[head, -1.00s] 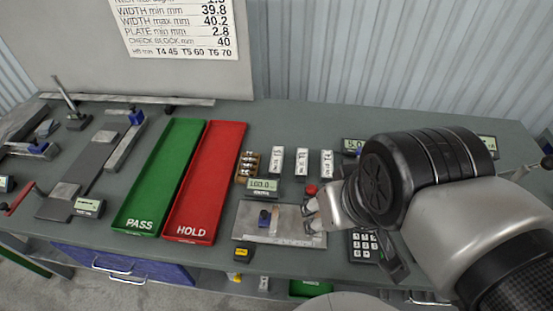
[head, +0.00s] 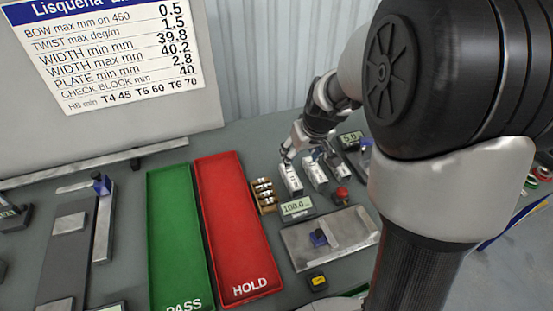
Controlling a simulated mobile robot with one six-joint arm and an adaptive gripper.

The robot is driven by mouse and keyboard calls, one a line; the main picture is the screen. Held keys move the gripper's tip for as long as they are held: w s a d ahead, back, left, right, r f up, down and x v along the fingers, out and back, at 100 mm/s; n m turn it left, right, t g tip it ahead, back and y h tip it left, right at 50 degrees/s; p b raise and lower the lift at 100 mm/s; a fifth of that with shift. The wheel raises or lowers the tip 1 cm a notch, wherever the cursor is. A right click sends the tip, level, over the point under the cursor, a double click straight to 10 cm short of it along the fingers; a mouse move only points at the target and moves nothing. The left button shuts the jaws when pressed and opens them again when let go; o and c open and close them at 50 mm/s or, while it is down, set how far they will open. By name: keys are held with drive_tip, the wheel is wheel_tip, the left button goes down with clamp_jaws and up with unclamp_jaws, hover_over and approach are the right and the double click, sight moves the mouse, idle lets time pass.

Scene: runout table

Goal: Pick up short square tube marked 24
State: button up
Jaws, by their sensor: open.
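My gripper (head: 303,155) is open and points down at the far end of the row, close to the left and middle tubes. I cannot tell whether it touches either. No tube is visibly held.
A red HOLD tray (head: 234,225) and a green PASS tray (head: 176,240) lie to the left. A rack of small cylinders (head: 264,194), a 100.0 display (head: 297,207), a red button (head: 342,195) and a metal plate fixture (head: 338,240) crowd around the tubes.

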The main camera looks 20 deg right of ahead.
drive_tip(key=b, duration=0.3)
approach(292, 176)
drive_tip(key=x, duration=0.5)
drive_tip(key=shift+w+a+r, duration=0.1)
drive_tip(key=shift+w+r, duration=0.05)
drive_tip(key=shift+w, duration=0.25)
drive_tip(key=f, duration=0.1)
drive_tip(key=f+b, duration=0.1)
drive_tip(key=f, duration=0.1)
drive_tip(key=f+b, duration=0.1)
drive_tip(key=shift+w+f, duration=0.2)
drive_tip(key=shift+w, duration=0.1)
drive_tip(key=shift+w+f, duration=0.25)
drive_tip(key=shift+f, duration=0.15)
drive_tip(key=shift+r, duration=0.1)
drive_tip(key=shift+c, duration=0.2)
drive_tip(key=c, duration=1.2)
